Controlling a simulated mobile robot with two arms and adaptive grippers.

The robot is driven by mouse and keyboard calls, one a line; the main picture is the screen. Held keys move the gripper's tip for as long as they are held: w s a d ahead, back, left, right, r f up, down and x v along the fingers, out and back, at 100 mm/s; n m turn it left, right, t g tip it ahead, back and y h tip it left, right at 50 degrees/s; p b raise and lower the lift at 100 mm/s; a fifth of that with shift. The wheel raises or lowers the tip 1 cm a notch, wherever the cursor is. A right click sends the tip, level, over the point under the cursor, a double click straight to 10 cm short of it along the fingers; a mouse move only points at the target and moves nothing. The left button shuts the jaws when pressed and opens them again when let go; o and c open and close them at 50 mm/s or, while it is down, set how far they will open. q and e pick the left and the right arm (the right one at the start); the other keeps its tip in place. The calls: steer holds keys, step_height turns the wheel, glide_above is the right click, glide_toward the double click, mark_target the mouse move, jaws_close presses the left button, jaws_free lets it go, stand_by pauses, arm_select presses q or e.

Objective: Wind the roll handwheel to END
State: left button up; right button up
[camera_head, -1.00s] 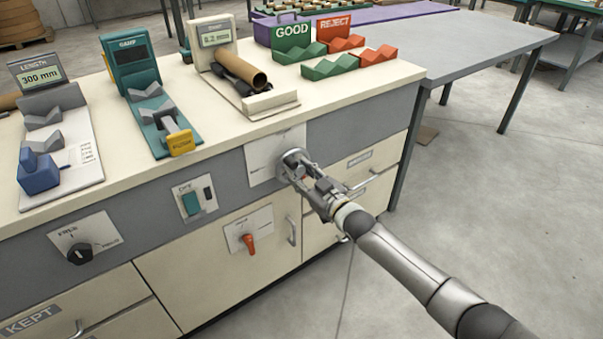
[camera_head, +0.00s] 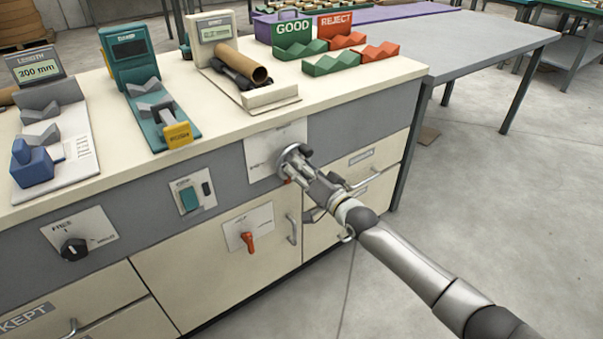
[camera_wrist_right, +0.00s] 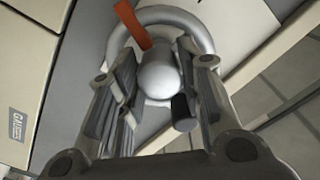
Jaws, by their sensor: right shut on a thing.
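The roll handwheel (camera_head: 293,157) is a small grey metal wheel on a pale plate (camera_head: 262,150) on the front of the bench. It also shows in the right wrist view as a silver ring (camera_wrist_right: 178,16) with a rounded knob (camera_wrist_right: 159,76) and a red pointer (camera_wrist_right: 131,24). My right gripper (camera_head: 303,177) is at the wheel and shut on its knob, with a finger on each side. It hides part of the wheel. The plate's markings are too small to read, so I cannot tell where END is. My left gripper is not in view.
A red rotary switch (camera_head: 249,241), a green push switch (camera_head: 189,198) and a black knob (camera_head: 74,249) sit on the bench front. Drawer handles (camera_head: 292,229) stick out near my right arm. Gauges and trays stand on the bench top. The floor at right is clear.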

steer(key=m+b, duration=0.2)
steer(key=m, duration=0.3)
steer(key=shift+s+f+m, duration=0.1)
steer(key=shift+f+m, duration=0.05)
steer(key=shift+m, duration=0.15)
steer(key=shift+a+m+b, duration=0.1)
steer(key=shift+m+b, duration=0.2)
steer(key=shift+m, duration=1)
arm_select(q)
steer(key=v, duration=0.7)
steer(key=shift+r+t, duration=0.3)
arm_select(e)
steer(key=shift+m, duration=2.2)
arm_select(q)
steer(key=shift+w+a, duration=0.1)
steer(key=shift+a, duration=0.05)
arm_select(e)
steer(key=o, duration=1)
steer(key=shift+r, duration=0.2)
